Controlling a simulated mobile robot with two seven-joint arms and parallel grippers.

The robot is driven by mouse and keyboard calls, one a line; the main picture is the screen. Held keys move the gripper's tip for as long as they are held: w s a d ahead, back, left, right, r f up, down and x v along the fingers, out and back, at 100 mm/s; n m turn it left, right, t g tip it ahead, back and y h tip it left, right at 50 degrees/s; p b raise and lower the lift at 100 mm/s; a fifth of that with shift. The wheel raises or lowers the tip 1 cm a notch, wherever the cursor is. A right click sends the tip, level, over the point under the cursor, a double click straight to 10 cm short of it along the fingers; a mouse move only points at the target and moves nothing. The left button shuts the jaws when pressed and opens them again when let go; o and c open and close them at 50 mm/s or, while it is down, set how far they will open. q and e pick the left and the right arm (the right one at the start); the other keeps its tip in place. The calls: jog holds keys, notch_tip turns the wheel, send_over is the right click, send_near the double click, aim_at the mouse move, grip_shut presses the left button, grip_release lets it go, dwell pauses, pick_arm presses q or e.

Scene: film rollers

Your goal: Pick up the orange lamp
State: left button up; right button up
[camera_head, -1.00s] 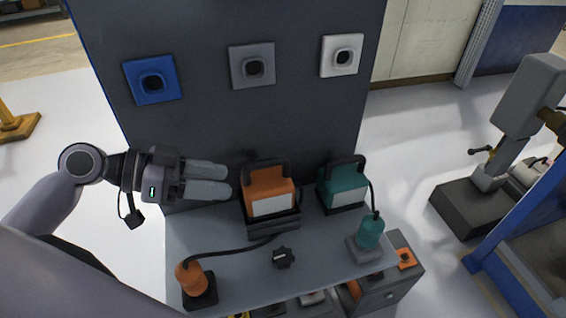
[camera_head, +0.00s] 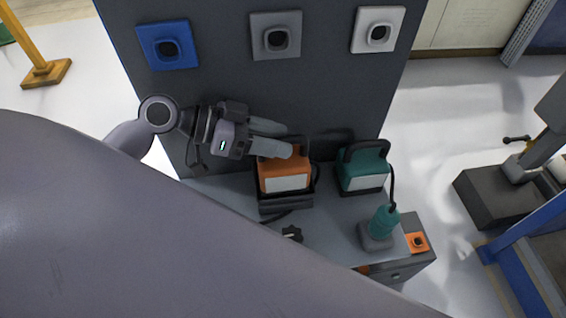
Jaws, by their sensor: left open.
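The orange lamp (camera_head: 285,174) is a boxy work lamp with a pale front panel and a dark handle. It stands upright on a dark base on the grey bench, against the dark back panel. My left gripper (camera_head: 282,138) is open, with its two grey fingers pointing right at the lamp's top and handle. The fingers overlap the handle in the picture; I cannot tell if they touch it. Part of the handle is hidden behind them. My right gripper is not in view.
A teal lamp (camera_head: 362,170) stands to the right, with a teal tool (camera_head: 382,226) in front of it. A black knob (camera_head: 292,234) lies on the bench (camera_head: 335,232). Blue (camera_head: 150,46), grey (camera_head: 262,36) and white (camera_head: 360,30) square fixtures are on the panel. My arm covers the bench's left front.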

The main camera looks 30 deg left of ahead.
pick_arm(q)
jog(key=shift+x, duration=0.9)
grip_shut()
jog(key=shift+r, duration=0.1)
dwell(0.7)
